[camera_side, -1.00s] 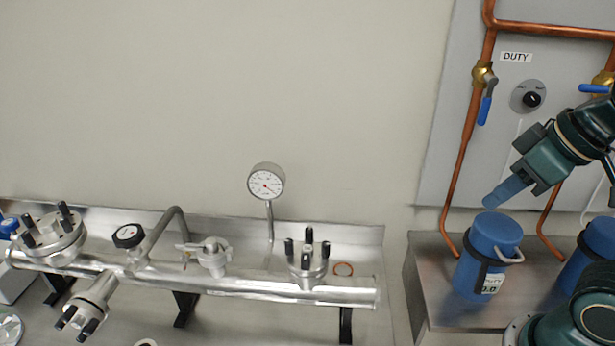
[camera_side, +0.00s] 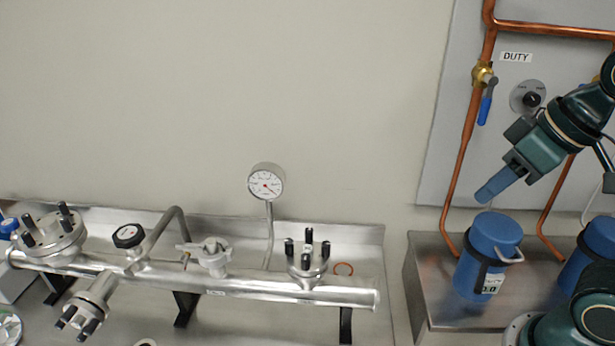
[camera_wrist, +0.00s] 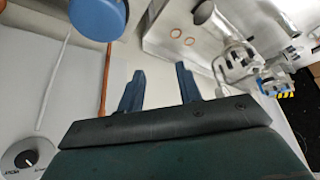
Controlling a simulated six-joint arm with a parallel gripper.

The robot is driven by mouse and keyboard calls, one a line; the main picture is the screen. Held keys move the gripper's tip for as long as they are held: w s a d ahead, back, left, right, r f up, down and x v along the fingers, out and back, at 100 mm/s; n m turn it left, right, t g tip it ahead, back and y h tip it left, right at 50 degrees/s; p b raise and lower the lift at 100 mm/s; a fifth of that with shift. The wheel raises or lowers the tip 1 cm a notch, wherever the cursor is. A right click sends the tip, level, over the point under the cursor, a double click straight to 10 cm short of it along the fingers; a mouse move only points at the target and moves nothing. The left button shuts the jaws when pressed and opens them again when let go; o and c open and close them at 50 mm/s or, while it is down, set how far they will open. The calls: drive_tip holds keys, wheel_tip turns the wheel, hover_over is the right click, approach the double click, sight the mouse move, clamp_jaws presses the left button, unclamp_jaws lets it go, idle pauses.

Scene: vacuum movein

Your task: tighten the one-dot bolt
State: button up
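Three flanges with black bolts sit on the steel manifold: one at the right end (camera_side: 307,265), one at the far left (camera_side: 50,240) and one pointing to the lower front (camera_side: 85,312). Dot marks on the bolts are too small to make out, so I cannot tell which is the one-dot bolt. My gripper (camera_side: 484,194) is high at the right, above and left of a blue canister's top, well away from the flanges. In the wrist view its two fingers (camera_wrist: 160,69) stand apart with nothing between them.
A blue canister (camera_side: 487,250) stands on a steel box below my gripper, with another canister to its right. Copper pipes (camera_side: 465,150) and a blue-handled valve (camera_side: 486,105) are behind. A gauge (camera_side: 265,182) rises from the manifold. A copper ring (camera_side: 344,269) lies beside the right flange.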

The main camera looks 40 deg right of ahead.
drive_tip(key=w+a+r+n+g, duration=0.2)
drive_tip(key=w+a+r, duration=0.2)
drive_tip(key=w, duration=0.3)
drive_tip(key=n+g, duration=0.3)
drive_tip(key=n, duration=0.1)
hover_over(289, 241)
drive_tip(key=shift+f, duration=0.2)
drive_tip(key=shift+f, duration=0.1)
drive_tip(key=shift+f, duration=6.8)
drive_tip(key=shift+c, duration=0.2)
clamp_jaws()
